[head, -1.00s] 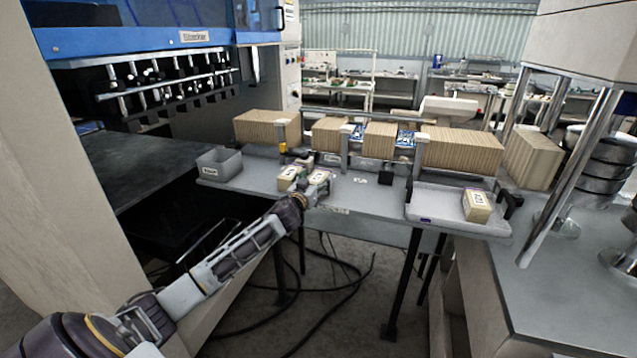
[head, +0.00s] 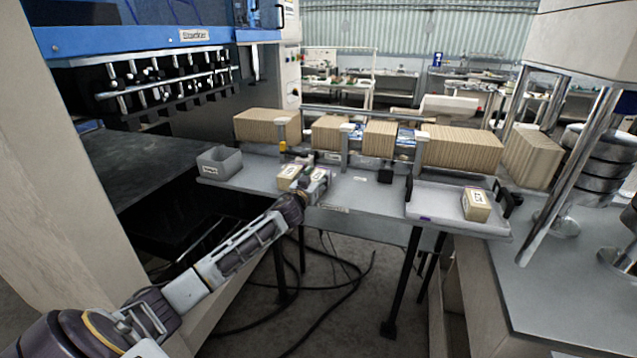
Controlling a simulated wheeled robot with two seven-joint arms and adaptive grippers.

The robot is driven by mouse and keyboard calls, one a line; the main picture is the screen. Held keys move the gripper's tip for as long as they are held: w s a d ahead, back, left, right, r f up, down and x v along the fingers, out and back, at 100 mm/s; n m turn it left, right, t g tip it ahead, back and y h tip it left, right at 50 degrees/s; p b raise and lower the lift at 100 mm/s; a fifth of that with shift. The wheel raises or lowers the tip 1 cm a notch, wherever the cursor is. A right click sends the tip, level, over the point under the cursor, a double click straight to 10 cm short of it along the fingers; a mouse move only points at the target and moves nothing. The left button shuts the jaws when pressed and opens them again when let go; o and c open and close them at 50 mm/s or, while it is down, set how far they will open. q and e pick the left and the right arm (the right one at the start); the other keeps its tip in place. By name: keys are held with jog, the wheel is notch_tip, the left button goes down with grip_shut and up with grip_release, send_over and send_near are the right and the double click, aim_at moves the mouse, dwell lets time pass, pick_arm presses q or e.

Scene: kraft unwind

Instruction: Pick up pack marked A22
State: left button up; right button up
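Two small cream packs stand side by side on the grey table, a left one (head: 289,176) and a right one (head: 321,174). Another cream pack (head: 476,204) with a printed label sits in the tray at the right. The label prints are too small to read surely, so I cannot tell which pack is A22. My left gripper (head: 318,184) is at the right one of the two table packs, its fingers overlapping that pack's near side. Whether the fingers are open or shut on it is too small to tell. My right gripper is not in view.
A light tray (head: 432,206) lies at the table's right end. A small grey bin (head: 219,164) stands at its left end. Rows of kraft bundles (head: 462,149) line the back behind metal posts. The table (head: 352,198) is bare between packs and tray.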

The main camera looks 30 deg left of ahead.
aim_at(317, 176)
pick_arm(q)
jog(key=c, duration=0.5)
jog(key=shift+r, duration=0.15)
jog(key=shift+r+b, duration=0.35)
jog(key=shift+r, duration=4.55)
